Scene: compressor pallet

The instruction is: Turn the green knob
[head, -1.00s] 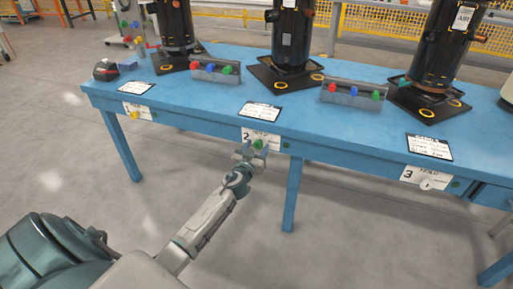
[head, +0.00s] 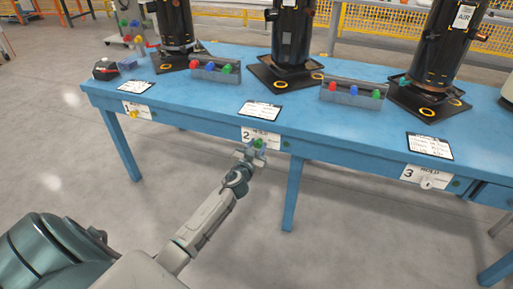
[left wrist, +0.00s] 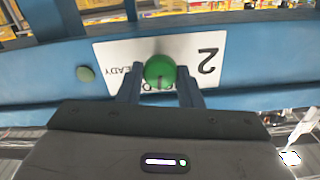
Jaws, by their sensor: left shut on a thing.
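The round green knob (head: 259,142) sits on the white label plate marked 2 (head: 272,134), on the front edge of the blue table. It also shows in the left wrist view (left wrist: 160,70), where the plate appears upside down. My left gripper (head: 253,151) is at the knob and shut on it. In the left wrist view, its fingers (left wrist: 160,88) stand on either side of the knob and hide part of the plate's lettering. My right gripper is out of view.
The blue table (head: 195,106) holds black compressors (head: 290,40) and grey racks of coloured knobs (head: 214,72). A yellow knob (head: 134,114) is at plate 1 and a white knob (head: 427,184) at plate 3. The floor (head: 120,225) before the table is clear.

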